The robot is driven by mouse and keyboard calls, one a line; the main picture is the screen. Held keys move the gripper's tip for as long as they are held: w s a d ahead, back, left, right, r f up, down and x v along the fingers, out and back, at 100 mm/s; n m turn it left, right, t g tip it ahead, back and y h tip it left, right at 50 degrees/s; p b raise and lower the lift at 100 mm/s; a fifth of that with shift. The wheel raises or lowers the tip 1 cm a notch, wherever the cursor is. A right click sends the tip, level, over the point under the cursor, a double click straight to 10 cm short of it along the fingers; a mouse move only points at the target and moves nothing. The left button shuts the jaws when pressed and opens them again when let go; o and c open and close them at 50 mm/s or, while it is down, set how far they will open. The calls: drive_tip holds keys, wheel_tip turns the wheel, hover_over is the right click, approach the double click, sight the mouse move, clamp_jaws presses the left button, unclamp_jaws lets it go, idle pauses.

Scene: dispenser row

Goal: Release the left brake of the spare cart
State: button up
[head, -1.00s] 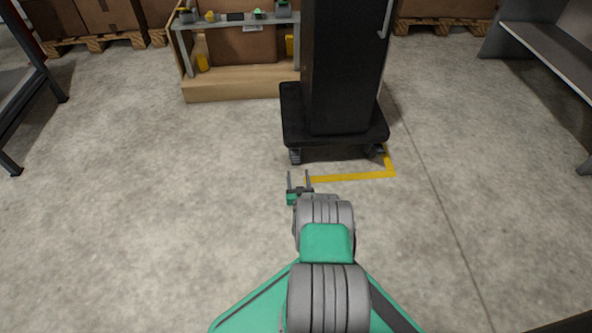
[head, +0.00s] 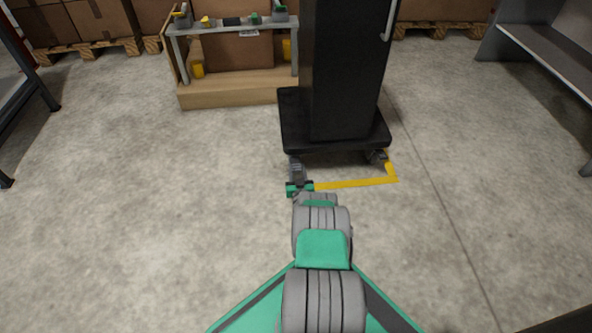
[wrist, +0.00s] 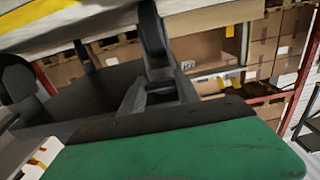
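The spare cart (head: 345,70) is a tall black cabinet on a black wheeled base (head: 335,146). Its near left caster (head: 296,166) stands just beyond my gripper (head: 298,178), at the corner under the base. In the wrist view, which shows the scene upside down, this caster (wrist: 153,35) is straight ahead of my gripper (wrist: 158,80). Two grey fingers stand apart, pointing at the caster, with a dark part between them. I cannot make out the brake pedal clearly, nor whether a finger touches it. The near right caster (head: 377,156) is to the right.
Yellow floor tape (head: 355,184) runs in front of the cart and up its right side. A wooden stand (head: 235,90) with a grey rail of dispensers is behind left. Grey shelving stands at both sides. The floor left and right is clear.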

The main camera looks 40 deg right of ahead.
drive_tip(key=shift+a, duration=0.1)
clamp_jaws()
idle(0.8)
